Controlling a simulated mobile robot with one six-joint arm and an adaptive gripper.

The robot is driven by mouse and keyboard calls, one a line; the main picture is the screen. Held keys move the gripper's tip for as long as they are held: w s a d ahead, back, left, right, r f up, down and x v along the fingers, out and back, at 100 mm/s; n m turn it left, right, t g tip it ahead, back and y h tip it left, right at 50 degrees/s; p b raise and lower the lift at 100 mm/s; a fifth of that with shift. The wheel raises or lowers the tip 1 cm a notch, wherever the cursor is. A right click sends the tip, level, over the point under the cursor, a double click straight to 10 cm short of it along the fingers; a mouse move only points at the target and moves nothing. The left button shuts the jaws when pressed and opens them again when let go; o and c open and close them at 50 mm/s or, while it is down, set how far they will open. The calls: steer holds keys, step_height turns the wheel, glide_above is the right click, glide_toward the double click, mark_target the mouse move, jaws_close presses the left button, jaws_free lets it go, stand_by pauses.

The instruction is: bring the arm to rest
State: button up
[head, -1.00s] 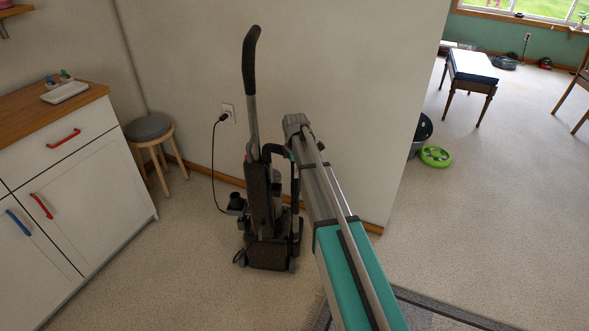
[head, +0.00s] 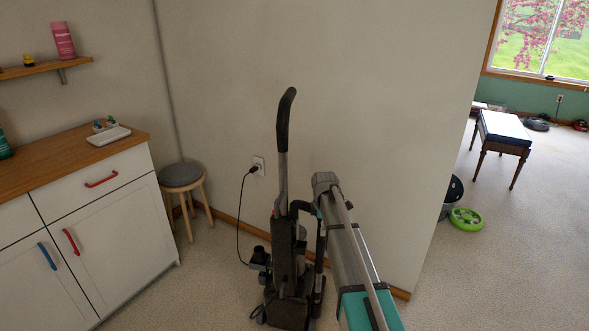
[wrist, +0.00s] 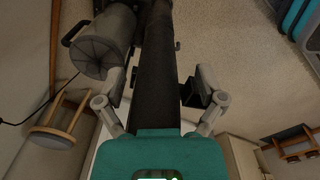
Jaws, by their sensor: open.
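My arm (head: 352,262), grey and teal, reaches from the bottom of the head view to beside a black upright vacuum cleaner (head: 283,120). The vacuum stands upright near the wall, its handle pointing up. The arm's far end overlaps the vacuum's right side in the picture, and the fingertips are hard to make out there. In the wrist view my gripper (wrist: 150,88) is open, its fingers spread on either side of a dark shaft (wrist: 156,60). I cannot tell whether the fingers touch it.
A cabinet (head: 120,220) and a round stool (head: 182,176) stand to the left. A cord runs from the vacuum to a wall outlet (head: 259,166).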

steer(key=s+a+m, duration=0.1)
steer(key=s+m, duration=1.7)
steer(key=s, duration=1.1)
step_height(320, 180, up, 25)
steer(key=p, duration=2.5)
steer(key=shift+r, duration=0.2)
